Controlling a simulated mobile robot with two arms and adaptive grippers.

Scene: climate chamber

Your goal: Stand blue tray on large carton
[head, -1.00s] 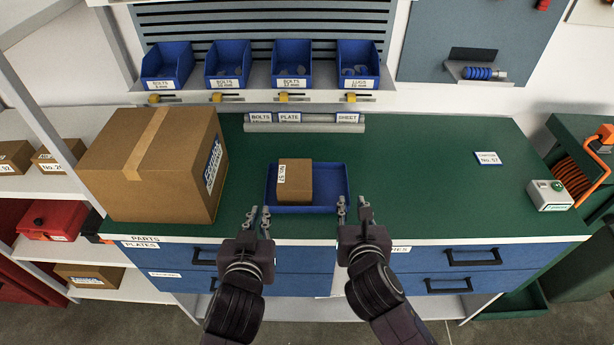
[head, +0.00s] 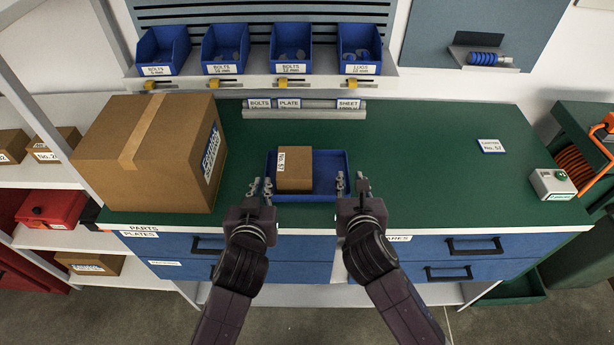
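The blue tray (head: 330,165) lies flat on the green bench top near its front edge, with a small brown carton (head: 294,170) labelled No. 57 inside. The large carton (head: 140,165), closed with a tape strip, stands on the bench to the left of the tray, with nothing on top. My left gripper (head: 261,188) is at the tray's left front side, fingers apart. My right gripper (head: 351,184) is at the right front side, fingers apart, seemingly on either side of the wall. I cannot tell whether either touches the tray.
A label rail (head: 305,109) and several blue bolt bins (head: 226,49) are behind the tray. A label card (head: 491,146) lies flat. The bench right of the tray is mostly clear.

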